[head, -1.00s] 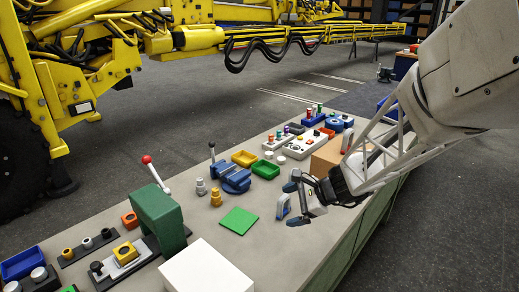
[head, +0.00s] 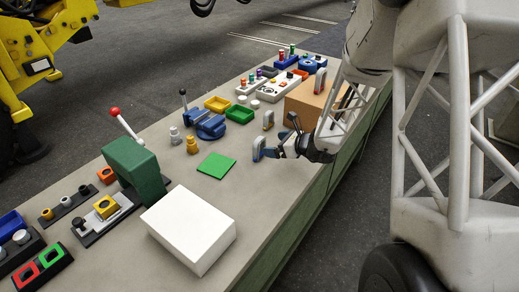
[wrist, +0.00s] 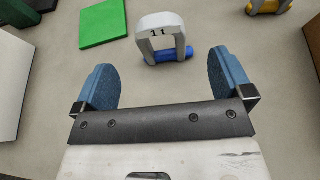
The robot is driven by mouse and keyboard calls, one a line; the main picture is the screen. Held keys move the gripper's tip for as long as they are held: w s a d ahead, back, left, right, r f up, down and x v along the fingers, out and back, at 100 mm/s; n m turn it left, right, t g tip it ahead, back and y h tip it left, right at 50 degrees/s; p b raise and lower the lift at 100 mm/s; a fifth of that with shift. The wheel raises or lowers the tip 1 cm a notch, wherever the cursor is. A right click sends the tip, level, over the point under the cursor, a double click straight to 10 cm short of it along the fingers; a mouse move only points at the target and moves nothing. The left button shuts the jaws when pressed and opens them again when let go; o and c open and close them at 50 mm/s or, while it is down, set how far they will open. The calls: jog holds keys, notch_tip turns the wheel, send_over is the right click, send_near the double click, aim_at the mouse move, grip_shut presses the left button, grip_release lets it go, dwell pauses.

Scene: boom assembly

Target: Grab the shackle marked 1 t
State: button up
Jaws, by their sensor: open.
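The shackle marked 1 t (wrist: 164,24) is a grey bow with a blue pin, standing on the bench in the wrist view. In the head view the same shackle (head: 257,149) stands right of the green square. My gripper (wrist: 161,70) is open, its two blue fingers spread. The shackle is ahead of the fingertips, between their lines, and no contact shows. In the head view my gripper (head: 280,145) is low over the bench, just right of the shackle.
A second shackle (head: 268,120) with a yellow pin stands behind. Another stands at the cardboard box (head: 308,103). A green square (head: 216,165) lies flat to the left. A white box (head: 190,226) is nearer. A blue vise (head: 209,125) stands farther back. The bench around the shackle is clear.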

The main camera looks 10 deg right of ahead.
aim_at(259, 142)
jog(key=shift+x, duration=1.3)
jog(key=shift+x, duration=2.6)
jog(key=c, duration=1.3)
jog(key=shift+o, duration=0.2)
jog(key=shift+r, duration=0.15)
